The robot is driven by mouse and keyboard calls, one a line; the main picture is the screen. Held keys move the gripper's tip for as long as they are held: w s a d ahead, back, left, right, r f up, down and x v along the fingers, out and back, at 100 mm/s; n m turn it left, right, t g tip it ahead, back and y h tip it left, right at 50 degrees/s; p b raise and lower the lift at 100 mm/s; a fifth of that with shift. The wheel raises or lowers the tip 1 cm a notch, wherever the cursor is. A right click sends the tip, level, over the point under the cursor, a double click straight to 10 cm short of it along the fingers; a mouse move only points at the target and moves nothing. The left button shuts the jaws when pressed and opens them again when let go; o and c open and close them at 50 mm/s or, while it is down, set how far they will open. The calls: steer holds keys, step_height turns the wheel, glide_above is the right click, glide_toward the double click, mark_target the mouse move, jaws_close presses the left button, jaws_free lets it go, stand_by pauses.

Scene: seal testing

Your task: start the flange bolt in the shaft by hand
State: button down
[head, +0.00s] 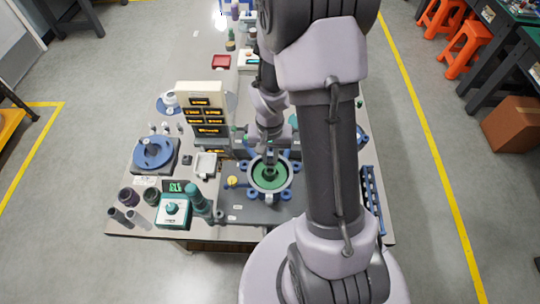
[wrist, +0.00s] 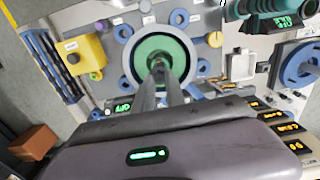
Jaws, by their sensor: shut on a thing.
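A pale round housing with a green inner disc (head: 263,181) sits on a dark plate at the front middle of the bench. It also shows in the wrist view (wrist: 143,50), with a dark centre where the shaft would be. My gripper (head: 270,151) points down over the middle of this disc. In the wrist view my gripper's fingers (wrist: 160,68) are close together over the centre. They are shut on the flange bolt, which the fingers mostly hide. I cannot tell whether the bolt touches the shaft.
Several blue lugs ring the housing. A yellow box (wrist: 86,52) stands beside it in the wrist view. A tall cream rack (head: 200,98) with lit labels stands close on the left. A teal device (head: 173,211) and a blue round fixture (head: 153,152) lie further left.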

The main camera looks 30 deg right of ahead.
steer(key=shift+f+b, duration=0.8)
steer(key=shift+f, duration=0.1)
steer(key=shift+f+b, duration=1)
steer(key=shift+b, duration=0.2)
stand_by(1.0)
steer(key=shift+s+m+b, duration=0.1)
steer(key=shift+m+b, duration=0.85)
steer(key=shift+m, duration=1.05)
steer(key=shift+f, duration=0.1)
steer(key=shift+m+b, duration=0.3)
steer(key=shift+m, duration=0.1)
steer(key=shift+s+m+b, duration=0.1)
steer(key=shift+m+b, duration=0.65)
steer(key=shift+m, duration=0.85)
